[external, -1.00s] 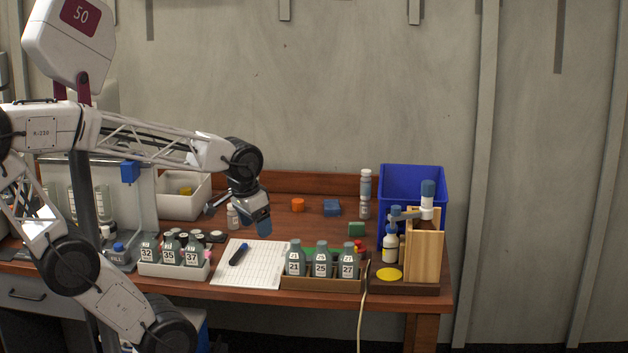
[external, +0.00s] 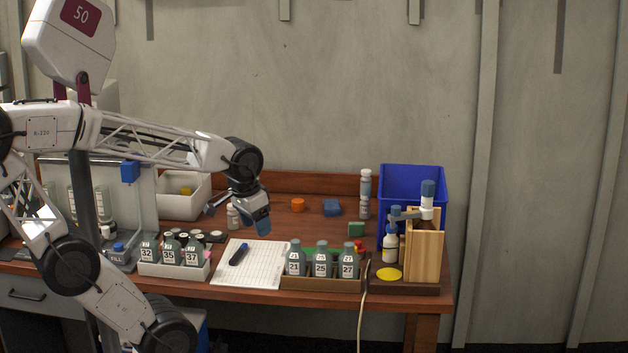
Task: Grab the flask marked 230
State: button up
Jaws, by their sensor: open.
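Grey-green flasks with white number labels stand upright in two holders at the table's front. The white tray (external: 172,271) at left holds flasks that read 32 (external: 148,251), 35 (external: 170,249) and 37 (external: 192,252). The brown box (external: 318,284) at right holds flasks that read 21 (external: 295,261), 25 (external: 321,262) and 27 (external: 348,263). I can read no label 230 on any flask. My gripper (external: 238,216) is open and empty above the table, behind the paper sheet and between the two holders. Its blue fingertip points down.
A gridded sheet (external: 262,268) with a dark marker (external: 239,254) lies between the holders. A small white bottle (external: 233,217) stands beside my gripper. A blue bin (external: 412,180), a wooden stand (external: 425,255) and stacked vials (external: 365,190) occupy the right. A cable (external: 362,318) hangs over the front edge.

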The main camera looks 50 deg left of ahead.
jog(key=w+a+r+n+t+y, duration=0.1)
jog(key=w+a, duration=0.4)
jog(key=w, duration=0.3)
jog(key=w+a+r+n+t, duration=0.1)
jog(key=w+a+t, duration=0.1)
jog(key=w+a, duration=0.4)
jog(key=n+t+y, duration=0.5)
jog(key=y, duration=0.2)
send_over(263, 174)
jog(key=s+d, duration=0.2)
jog(key=s, duration=0.2)
notch_tip(263, 174, down, 9)
jog(key=shift+w, duration=0.25)
jog(key=shift+f, duration=0.1)
notch_tip(263, 174, down, 8)
jog(key=shift+d+f, duration=0.1)
jog(key=shift+w+a, duration=0.35)
jog(key=shift+w, duration=0.15)
jog(key=shift+w+a+f, duration=0.1)
jog(key=shift+w+f, duration=0.05)
